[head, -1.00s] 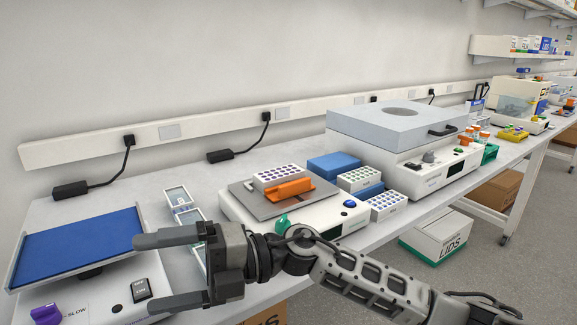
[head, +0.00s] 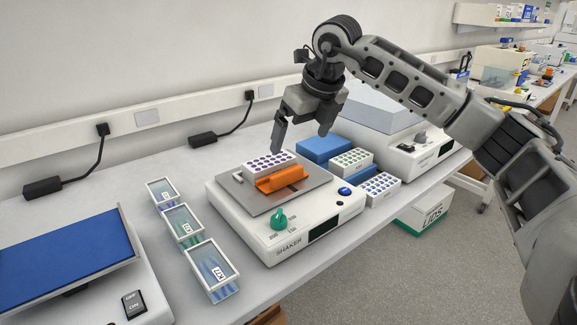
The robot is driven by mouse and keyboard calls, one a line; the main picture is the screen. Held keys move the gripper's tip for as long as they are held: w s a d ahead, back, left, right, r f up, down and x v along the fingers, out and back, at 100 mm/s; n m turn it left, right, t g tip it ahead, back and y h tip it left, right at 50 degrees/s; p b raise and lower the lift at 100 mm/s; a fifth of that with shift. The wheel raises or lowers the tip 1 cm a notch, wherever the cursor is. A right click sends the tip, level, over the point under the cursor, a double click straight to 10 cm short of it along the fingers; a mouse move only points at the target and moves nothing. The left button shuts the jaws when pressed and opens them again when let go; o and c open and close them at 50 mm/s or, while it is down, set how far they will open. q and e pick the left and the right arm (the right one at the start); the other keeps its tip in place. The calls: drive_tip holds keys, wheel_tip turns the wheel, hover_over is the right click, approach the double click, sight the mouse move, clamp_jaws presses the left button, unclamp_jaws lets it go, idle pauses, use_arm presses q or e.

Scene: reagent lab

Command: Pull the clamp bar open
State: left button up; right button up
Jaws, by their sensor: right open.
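The orange clamp bar (head: 281,179) lies on the grey plate (head: 262,202) of the white shaker (head: 315,222). It runs along the front side of a white tube rack (head: 269,163) with purple-topped wells, and seems to touch it. My right gripper (head: 300,141) is open and empty, fingers pointing down. It hangs above and behind the rack and bar, one fingertip near the rack's back edge in the picture. My left gripper is not in view.
A blue block (head: 325,149) and two tube racks (head: 351,162) (head: 379,189) stand right of the shaker. Several glass-topped boxes (head: 184,226) stand on its left, beside a blue-topped rocker (head: 62,255). A large lidded machine (head: 420,158) is behind my right arm.

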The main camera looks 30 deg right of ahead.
sight(288, 171)
drive_tip(key=p+x, duration=0.1)
drive_tip(key=x, duration=0.9)
drive_tip(key=shift+w+f, duration=0.2)
drive_tip(key=shift+f, duration=0.1)
